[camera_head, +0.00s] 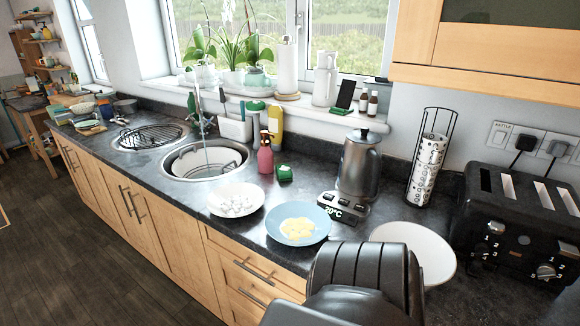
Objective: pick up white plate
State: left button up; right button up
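An empty white plate (432,257) lies on the dark counter at the right, between the kettle and the toaster. Its lower left part is hidden behind a dark ribbed link of my arm, which rises from the bottom edge. Another white plate (217,207) lies farther left near the sink and carries small white pieces. I see no fingertips of either gripper, and I cannot tell whether the arm link touches the empty plate.
A blue plate (272,231) with yellow food lies left of the arm. A pink bottle (265,158) stands beside the round sink (205,160). Little counter is clear.

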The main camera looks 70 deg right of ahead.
aim_at(234, 199)
jog(key=k, duration=0.65)
jog(key=z, duration=2.4)
jog(key=i, duration=0.5)
jog(key=z, duration=0.1)
